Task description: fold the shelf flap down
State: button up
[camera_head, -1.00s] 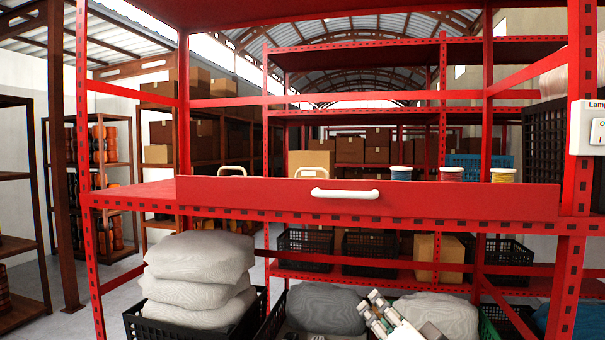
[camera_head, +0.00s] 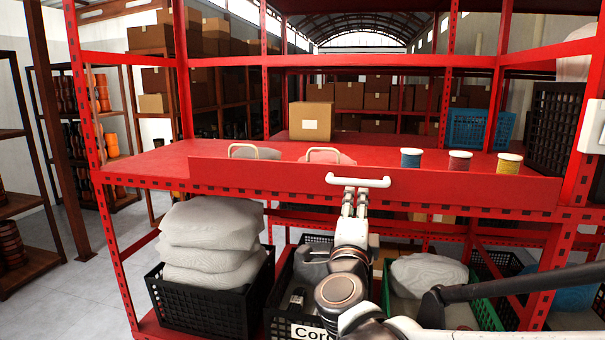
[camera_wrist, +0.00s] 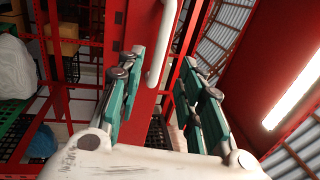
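The shelf flap (camera_head: 460,188) is a long red panel standing upright along the front edge of the red shelf. A white bar handle (camera_head: 358,181) sits on its front near the top, and this handle also shows in the wrist view (camera_wrist: 163,45). My gripper (camera_head: 355,198) is just below the handle, fingers pointing up. In the wrist view my gripper (camera_wrist: 161,60) has its green-padded fingers apart, with the handle in line with the gap between them. I cannot tell whether either finger touches the handle.
Three spools, a blue one (camera_head: 411,158) among them, and a cardboard box (camera_head: 311,121) stand on the shelf (camera_head: 150,167) behind the flap. Below are crates, one black (camera_head: 210,310) with grey sacks (camera_head: 210,240). Red uprights flank both sides.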

aim_at(357, 184)
jog(key=p+x, duration=0.1)
jog(key=x, duration=0.9)
jog(key=shift+w+p, duration=0.35)
jog(key=shift+w, duration=0.05)
jog(key=shift+c, duration=0.6)
grip_shut()
